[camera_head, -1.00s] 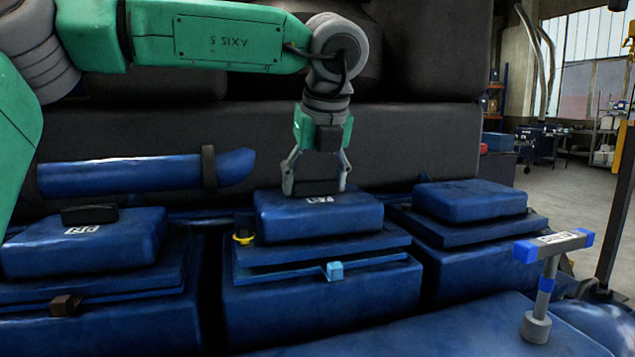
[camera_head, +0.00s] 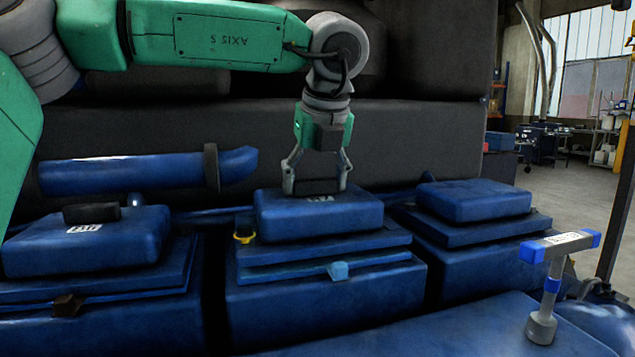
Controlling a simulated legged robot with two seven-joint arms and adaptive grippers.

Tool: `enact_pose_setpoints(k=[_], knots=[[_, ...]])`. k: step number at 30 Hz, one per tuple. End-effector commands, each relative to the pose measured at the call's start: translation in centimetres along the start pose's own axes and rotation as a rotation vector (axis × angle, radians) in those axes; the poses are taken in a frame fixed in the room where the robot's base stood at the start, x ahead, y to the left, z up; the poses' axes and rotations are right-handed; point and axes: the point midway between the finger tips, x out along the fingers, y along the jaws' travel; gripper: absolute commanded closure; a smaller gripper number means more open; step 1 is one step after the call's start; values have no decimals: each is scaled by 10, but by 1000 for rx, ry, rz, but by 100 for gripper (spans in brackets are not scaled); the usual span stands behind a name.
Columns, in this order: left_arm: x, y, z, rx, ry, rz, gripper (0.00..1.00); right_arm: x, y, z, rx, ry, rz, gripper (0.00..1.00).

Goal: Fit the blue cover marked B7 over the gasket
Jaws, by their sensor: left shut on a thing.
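The blue cover (camera_head: 318,217) with a small white label sits in the middle of the row; the label is too blurred to read. My left gripper (camera_head: 317,187) is above it with its fingers closed on the black handle (camera_head: 317,186) on top. Under the cover is a dark blue flange (camera_head: 385,240) with a lighter blue layer, possibly the gasket (camera_head: 300,268), at its lower edge. I cannot tell whether the cover touches the flange. My right gripper is not in view.
A similar blue cover (camera_head: 120,250) with a black handle stands on the left block, and another (camera_head: 475,201) on the right block. A grey T-handled tool (camera_head: 547,290) with blue ends stands at the front right. A blue pipe (camera_head: 120,174) runs behind the left cover.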

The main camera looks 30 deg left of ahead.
Motion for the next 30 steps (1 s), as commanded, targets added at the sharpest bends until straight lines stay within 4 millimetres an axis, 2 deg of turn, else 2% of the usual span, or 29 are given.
enact_pose_setpoints(k=[21,30], knots=[[-41,0,17,-1,-3,-3,77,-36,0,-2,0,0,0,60],[-44,0,19,-1,-2,-2,77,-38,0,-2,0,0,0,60]])
